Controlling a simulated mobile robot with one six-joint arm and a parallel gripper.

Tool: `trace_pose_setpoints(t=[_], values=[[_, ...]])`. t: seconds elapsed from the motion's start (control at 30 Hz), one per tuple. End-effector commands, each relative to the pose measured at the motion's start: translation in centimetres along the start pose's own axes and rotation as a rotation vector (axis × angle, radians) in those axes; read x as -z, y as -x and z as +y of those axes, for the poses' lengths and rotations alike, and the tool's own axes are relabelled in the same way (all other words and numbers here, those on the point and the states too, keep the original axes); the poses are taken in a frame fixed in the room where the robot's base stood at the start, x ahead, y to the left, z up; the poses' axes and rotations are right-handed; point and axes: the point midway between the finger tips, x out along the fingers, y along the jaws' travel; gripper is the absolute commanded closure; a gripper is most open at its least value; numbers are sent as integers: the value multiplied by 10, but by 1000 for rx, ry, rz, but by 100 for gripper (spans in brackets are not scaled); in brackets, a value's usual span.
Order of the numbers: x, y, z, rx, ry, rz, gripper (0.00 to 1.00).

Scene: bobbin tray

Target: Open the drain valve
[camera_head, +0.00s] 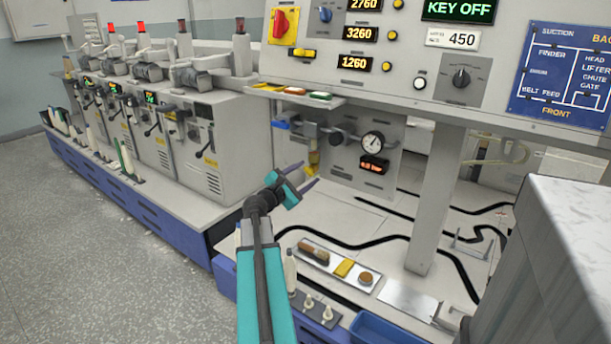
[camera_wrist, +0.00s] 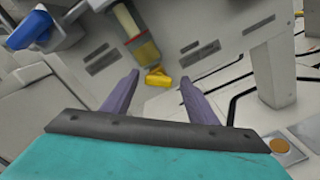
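The drain valve, a small yellow knob (camera_head: 312,170), sits at the bottom of the amber filter bowl on the grey panel. In the wrist view the yellow knob (camera_wrist: 156,77) shows between and beyond my fingertips, below the yellow-and-clear bowl (camera_wrist: 136,38). My gripper (camera_head: 309,174) is open, its two purple fingers pointing toward the panel just below the bowl. Nothing is between the fingers (camera_wrist: 160,79) that I can see held. Whether the fingertips reach around the knob in depth, I cannot tell.
A blue handle (camera_head: 281,125) is left of the bowl, also in the wrist view (camera_wrist: 29,31). A pressure gauge (camera_head: 372,141) and red display (camera_head: 374,165) are to the right. A grey post (camera_head: 436,200) stands further right. A tray (camera_head: 320,262) lies below.

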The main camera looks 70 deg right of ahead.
Motion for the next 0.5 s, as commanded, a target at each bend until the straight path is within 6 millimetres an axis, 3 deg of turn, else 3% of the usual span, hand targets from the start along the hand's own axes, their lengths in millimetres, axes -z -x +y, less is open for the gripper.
trace_pose_setpoints(t=[0.27,0.5], values=[[-1,3,1,-2,1,0,47],[-1,23,1,-4,1,2,47]])
